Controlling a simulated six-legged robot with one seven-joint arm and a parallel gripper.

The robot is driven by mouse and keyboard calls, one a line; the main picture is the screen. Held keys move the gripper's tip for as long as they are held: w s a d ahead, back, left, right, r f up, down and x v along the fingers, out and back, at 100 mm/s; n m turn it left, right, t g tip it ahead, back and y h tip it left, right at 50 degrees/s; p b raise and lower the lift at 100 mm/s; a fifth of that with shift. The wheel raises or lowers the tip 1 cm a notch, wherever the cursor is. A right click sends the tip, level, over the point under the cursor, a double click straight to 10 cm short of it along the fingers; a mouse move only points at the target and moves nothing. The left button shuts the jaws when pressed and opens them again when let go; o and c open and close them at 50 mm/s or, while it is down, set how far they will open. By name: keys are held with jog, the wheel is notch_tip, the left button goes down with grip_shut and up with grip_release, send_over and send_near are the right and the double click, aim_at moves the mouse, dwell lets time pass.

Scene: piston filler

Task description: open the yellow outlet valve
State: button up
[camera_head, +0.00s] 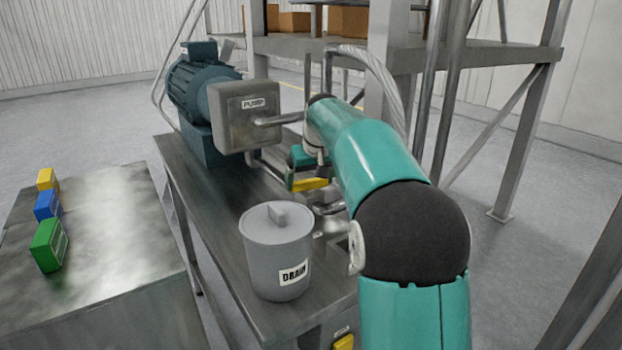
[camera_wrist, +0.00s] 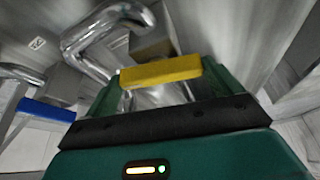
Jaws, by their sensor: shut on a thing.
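The yellow outlet valve handle (camera_wrist: 160,71) is a short flat bar, lying across between the two green fingers of my gripper (camera_wrist: 155,88) in the wrist view. My gripper is shut on it. A shiny bent pipe (camera_wrist: 100,40) runs just beyond the handle. In the head view the yellow handle (camera_head: 311,184) shows low beside my gripper (camera_head: 303,168), above the metal bench. My arm hides most of the valve body and the pipework around it.
A blue handle (camera_wrist: 46,110) is at left in the wrist view. A grey drain pot (camera_head: 275,248) stands on the bench in front of the valve. The pump box (camera_head: 245,118) and motor (camera_head: 200,90) are behind. Coloured blocks (camera_head: 48,244) lie on the left table.

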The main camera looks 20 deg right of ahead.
jog(key=m, duration=0.1)
jog(key=m+h, duration=0.1)
jog(key=m, duration=0.1)
jog(key=shift+w+a+m, duration=0.15)
jog(key=shift+a+m, duration=0.05)
jog(key=shift+m, duration=0.1)
jog(key=m+g+h, duration=0.1)
jog(key=m+h, duration=0.1)
jog(key=m, duration=0.2)
jog(key=shift+m, duration=0.3)
jog(key=m+g+h, duration=0.1)
jog(key=m, duration=0.2)
jog(key=shift+w+a+m, duration=0.1)
jog(key=shift+w+m, duration=0.05)
jog(key=shift+m, duration=0.15)
jog(key=shift+m+g, duration=0.7)
jog(key=shift+m, duration=1.2)
jog(key=shift+h, duration=0.3)
jog(key=o, duration=0.7)
jog(key=shift+w, duration=0.1)
jog(key=shift+r, duration=0.1)
